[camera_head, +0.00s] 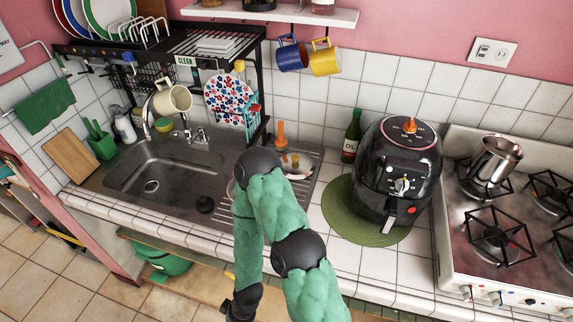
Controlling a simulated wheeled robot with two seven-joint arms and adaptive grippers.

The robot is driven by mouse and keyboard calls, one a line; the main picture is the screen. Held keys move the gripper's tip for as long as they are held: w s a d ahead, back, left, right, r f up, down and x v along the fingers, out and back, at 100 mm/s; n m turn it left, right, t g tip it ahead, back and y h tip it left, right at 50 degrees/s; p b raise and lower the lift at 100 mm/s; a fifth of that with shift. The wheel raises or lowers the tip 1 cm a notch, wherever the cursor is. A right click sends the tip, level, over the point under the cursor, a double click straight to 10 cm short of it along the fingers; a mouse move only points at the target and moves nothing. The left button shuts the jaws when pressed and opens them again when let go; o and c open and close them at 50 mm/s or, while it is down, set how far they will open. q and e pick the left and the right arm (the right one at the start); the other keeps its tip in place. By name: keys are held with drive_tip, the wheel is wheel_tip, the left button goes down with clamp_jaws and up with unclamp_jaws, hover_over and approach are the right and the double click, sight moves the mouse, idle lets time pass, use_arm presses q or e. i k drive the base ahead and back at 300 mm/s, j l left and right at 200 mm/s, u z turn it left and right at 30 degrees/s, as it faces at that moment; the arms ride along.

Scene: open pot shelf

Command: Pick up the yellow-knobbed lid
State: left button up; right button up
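A green pot (165,262) stands partly under the counter to the left on that low level. One green arm of mine rises from the bottom middle and bends back down; I cannot tell surely which arm it is. Its dark joint at the bottom edge shows, but no fingertips do.
The sink (165,172) lies behind the counter edge, under a black dish rack (200,45). A black air fryer (400,165) stands on a green round mat (345,215). The stove (480,270) with a metal pot (495,160) is at right. Floor shows at lower left.

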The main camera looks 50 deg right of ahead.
sight(296, 166)
drive_tip(key=i+j+z, duration=0.2)
drive_tip(key=z, duration=0.2)
drive_tip(key=i+j+z, duration=0.25)
drive_tip(key=z, duration=0.15)
drive_tip(key=j+z, duration=0.1)
drive_tip(key=z, duration=1.2)
